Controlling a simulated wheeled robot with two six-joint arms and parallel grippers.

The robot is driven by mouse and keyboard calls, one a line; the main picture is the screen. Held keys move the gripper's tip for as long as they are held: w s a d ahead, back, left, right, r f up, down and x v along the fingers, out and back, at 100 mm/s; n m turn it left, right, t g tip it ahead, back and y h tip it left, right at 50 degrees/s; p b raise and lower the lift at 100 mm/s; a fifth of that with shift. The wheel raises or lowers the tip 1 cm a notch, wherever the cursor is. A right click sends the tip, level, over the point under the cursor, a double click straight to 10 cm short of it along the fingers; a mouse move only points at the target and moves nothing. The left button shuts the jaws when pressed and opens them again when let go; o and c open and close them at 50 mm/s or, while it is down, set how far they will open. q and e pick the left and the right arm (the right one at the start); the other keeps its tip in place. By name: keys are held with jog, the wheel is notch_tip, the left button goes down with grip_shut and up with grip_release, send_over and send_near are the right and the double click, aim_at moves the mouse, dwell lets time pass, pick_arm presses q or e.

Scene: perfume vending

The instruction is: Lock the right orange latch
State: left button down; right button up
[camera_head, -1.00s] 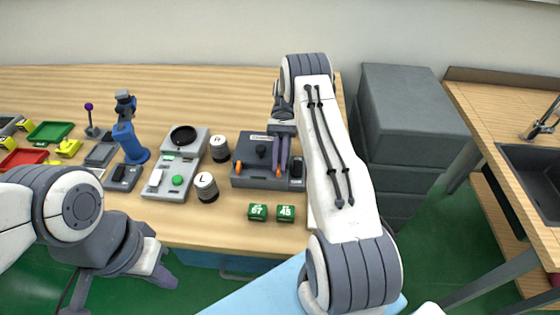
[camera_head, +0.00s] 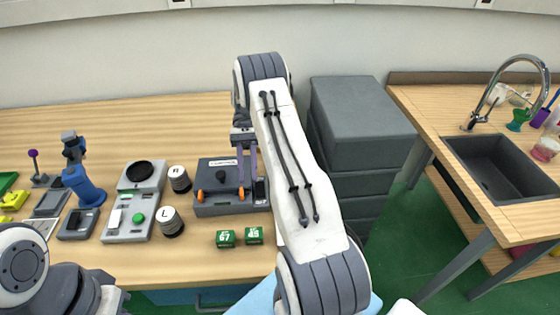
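The dark grey box (camera_head: 205,208) sits near the front of the wooden table, with a black knob (camera_head: 220,178) on top. Its left orange latch (camera_head: 200,196) shows clearly at the front. The right orange latch (camera_head: 241,193) shows just below my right gripper (camera_head: 246,177). That gripper points down over the box's right part, its two fingers slightly apart with nothing seen between them. Whether the fingertips touch the latch or box cannot be told.
Two green number blocks (camera_head: 226,239) lie in front of the box. Two dark round jars (camera_head: 172,222) and a grey panel with a green button (camera_head: 138,217) stand to its left. A dark drawer stack (camera_head: 360,120) and a sink (camera_head: 500,165) are to the right.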

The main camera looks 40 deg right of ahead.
jog(key=s+d+r, duration=0.5)
jog(key=s, duration=0.2)
jog(key=shift+s+d+r+b, duration=0.15)
jog(key=shift+s+b, duration=0.2)
jog(key=shift+b, duration=0.1)
jog(key=s+a+r+n+t+h, duration=0.15)
jog(key=a+n+t+h, duration=0.3)
jog(key=a, duration=0.75)
jog(key=s+a+n+t+h, duration=0.2)
jog(key=a+n+t+h, duration=0.3)
jog(key=a, duration=0.7)
jog(key=s+a+f+n+t+y, duration=0.1)
jog(key=s+a+n+y, duration=0.1)
jog(key=s+a+n, duration=0.3)
jog(key=shift+s+a+f, duration=0.3)
jog(key=shift+s+a, duration=0.25)
jog(key=shift+s, duration=0.35)
